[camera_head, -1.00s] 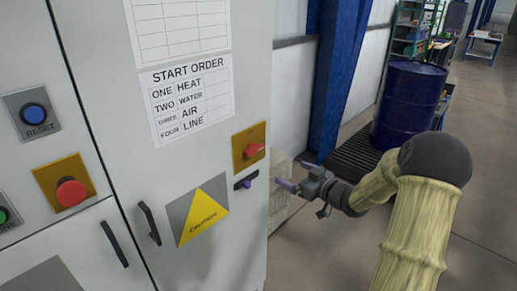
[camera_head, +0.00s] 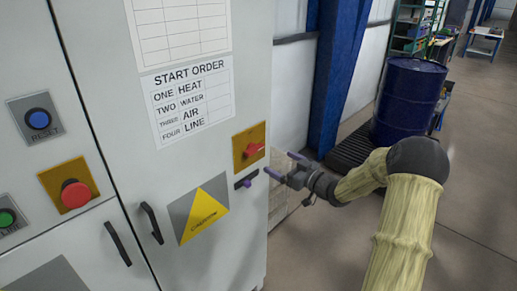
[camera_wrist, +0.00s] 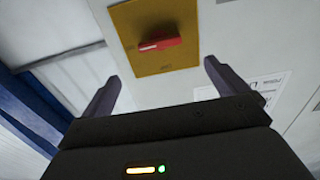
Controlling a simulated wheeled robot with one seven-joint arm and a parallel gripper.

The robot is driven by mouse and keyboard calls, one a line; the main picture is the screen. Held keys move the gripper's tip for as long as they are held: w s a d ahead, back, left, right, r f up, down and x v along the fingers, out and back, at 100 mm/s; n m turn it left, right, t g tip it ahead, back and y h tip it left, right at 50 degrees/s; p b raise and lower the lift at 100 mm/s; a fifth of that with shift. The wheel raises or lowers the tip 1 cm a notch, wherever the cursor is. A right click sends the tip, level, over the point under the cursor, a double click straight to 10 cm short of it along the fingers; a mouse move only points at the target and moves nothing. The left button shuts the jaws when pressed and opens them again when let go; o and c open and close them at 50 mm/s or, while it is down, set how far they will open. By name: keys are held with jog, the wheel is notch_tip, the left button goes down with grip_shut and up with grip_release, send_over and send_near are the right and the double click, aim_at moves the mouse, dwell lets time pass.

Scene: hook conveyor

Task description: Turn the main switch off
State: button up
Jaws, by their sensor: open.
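The main switch is a red rotary handle (camera_head: 254,150) on a yellow plate (camera_head: 240,160), at the right side of the grey cabinet door. In the wrist view the red handle (camera_wrist: 160,44) sits on its yellow plate (camera_wrist: 150,22) above and between my fingertips, its long side nearly level in that picture. My gripper (camera_head: 280,163) is open and empty, just right of the switch, with its fingers apart and not touching the handle. In the wrist view my gripper (camera_wrist: 160,72) also shows both fingers wide apart.
The cabinet (camera_head: 225,250) also carries a yellow caution sign (camera_head: 203,213), a start order sheet (camera_head: 188,100), a red button (camera_head: 75,194) and a blue reset button (camera_head: 38,119). A blue drum (camera_head: 408,100) stands behind my arm.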

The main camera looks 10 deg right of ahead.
aim_at(257, 150)
jog(key=p+x, duration=0.3)
jog(key=x, duration=0.8)
jog(key=shift+w+a, duration=0.1)
jog(key=shift+w, duration=0.05)
jog(key=c, duration=1)
